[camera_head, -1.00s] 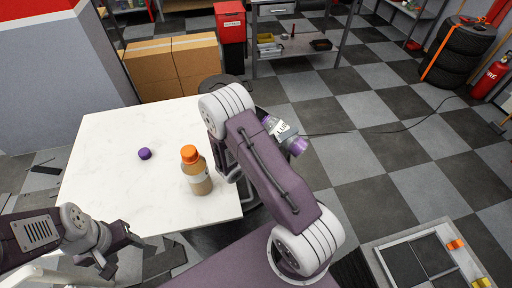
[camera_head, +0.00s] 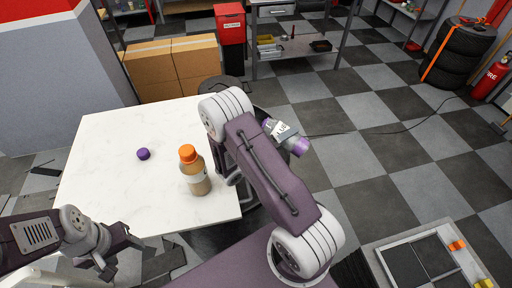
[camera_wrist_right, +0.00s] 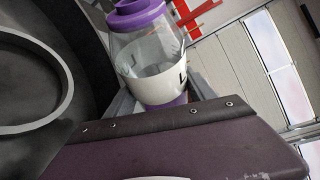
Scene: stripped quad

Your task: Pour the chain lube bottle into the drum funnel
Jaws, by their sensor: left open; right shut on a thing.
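The chain lube bottle, clear with a white label and purple ends, is in my right gripper (camera_wrist_right: 158,106). In the head view the bottle (camera_head: 282,132) lies tilted beyond my right forearm, its purple end (camera_head: 299,146) towards the lower right. In the wrist view the bottle (camera_wrist_right: 148,50) shows its purple neck at the top. A dark round surface with a grey raised ring (camera_wrist_right: 62,85) is beside it at left, perhaps the drum top; I cannot make out the funnel.
A white table (camera_head: 105,190) holds an orange-capped bottle (camera_head: 194,170) and a small purple cap (camera_head: 143,154). Cardboard boxes (camera_head: 170,65), a red bin (camera_head: 230,22) and a workbench (camera_head: 300,50) stand behind. Checkered floor is open at right, with a tray (camera_head: 420,262) at the lower right.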

